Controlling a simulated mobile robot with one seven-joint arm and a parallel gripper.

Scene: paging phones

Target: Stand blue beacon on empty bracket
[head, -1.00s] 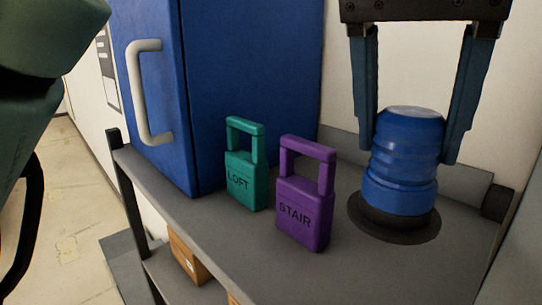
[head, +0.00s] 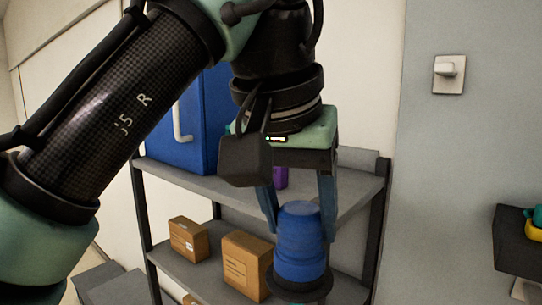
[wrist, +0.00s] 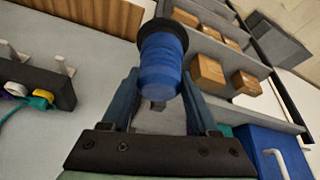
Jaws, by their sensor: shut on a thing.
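The blue beacon (head: 300,232) is a ribbed blue cylinder with a wide dark base flange. My gripper (head: 298,225) is shut on its sides and holds it roughly upright, in front of the grey shelf unit. The beacon also shows in the wrist view (wrist: 161,62) between the two fingers (wrist: 162,82), its dark base pointing away. A white wall fitting (head: 449,72) with a short projecting part is on the grey wall at the right and carries nothing; I cannot tell for sure that it is the empty bracket.
The shelf unit (head: 345,203) bears a blue cabinet (head: 200,125) and a partly hidden purple tag (head: 281,178). Cardboard boxes (head: 246,265) sit lower. A dark ledge (head: 515,245) with teal and yellow things juts out at the right. The wall between is bare.

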